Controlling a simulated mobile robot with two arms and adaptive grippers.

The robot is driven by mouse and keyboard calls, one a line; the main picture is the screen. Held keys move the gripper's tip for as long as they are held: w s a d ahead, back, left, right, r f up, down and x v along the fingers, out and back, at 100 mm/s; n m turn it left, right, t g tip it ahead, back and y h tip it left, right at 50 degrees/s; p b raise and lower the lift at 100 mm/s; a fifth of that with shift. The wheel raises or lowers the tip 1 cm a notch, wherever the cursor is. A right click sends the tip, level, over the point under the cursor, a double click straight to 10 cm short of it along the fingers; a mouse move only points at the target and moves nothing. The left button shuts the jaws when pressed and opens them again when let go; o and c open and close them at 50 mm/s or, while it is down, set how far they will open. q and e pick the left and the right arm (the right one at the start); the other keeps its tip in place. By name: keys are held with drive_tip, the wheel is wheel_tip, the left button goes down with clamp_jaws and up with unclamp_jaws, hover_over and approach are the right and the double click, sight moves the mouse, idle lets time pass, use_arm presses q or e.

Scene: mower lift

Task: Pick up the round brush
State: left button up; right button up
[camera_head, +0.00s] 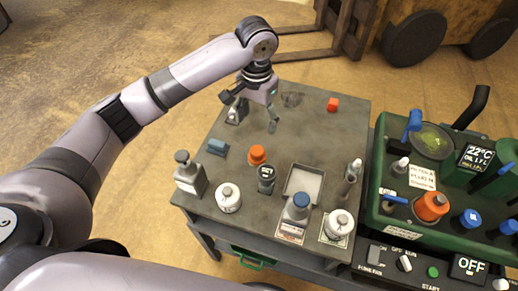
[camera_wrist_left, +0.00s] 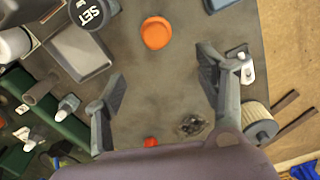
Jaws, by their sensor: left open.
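A beige ribbed cylinder (camera_wrist_left: 258,120) stands near the table edge in the left wrist view. My left gripper (camera_head: 254,112) is above the table's far left part, pointing down, open and empty. Its spread fingers (camera_wrist_left: 162,78) have bare table between them, with the clump closer to the right finger. My right gripper is out of view.
A green machine (camera_head: 376,207) stands at the right.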

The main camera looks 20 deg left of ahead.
use_arm(q)
hover_over(258, 149)
drive_tip(key=f, duration=0.5)
drive_tip(key=shift+a+f+p, duration=0.2)
drive_tip(key=shift+f+p, duration=0.15)
drive_tip(key=f, duration=0.2)
drive_tip(key=shift+w+f, duration=0.2)
drive_tip(key=shift+f, duration=0.7)
drive_tip(key=shift+s+f+p, duration=0.15)
drive_tip(key=shift+f+p, duration=0.15)
wheel_tip(258, 149, down, 4)
drive_tip(key=shift+s+d+r+p, duration=0.15)
drive_tip(key=shift+p, duration=0.25)
drive_tip(key=shift+f, duration=0.45)
drive_tip(key=c, duration=1.2)
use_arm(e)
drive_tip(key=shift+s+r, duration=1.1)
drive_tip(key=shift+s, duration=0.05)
use_arm(q)
drive_tip(key=shift+r, duration=0.15)
drive_tip(key=shift+c, duration=0.2)
wheel_tip(258, 149, up, 20)
drive_tip(key=b, duration=0.1)
drive_tip(key=shift+b, duration=0.35)
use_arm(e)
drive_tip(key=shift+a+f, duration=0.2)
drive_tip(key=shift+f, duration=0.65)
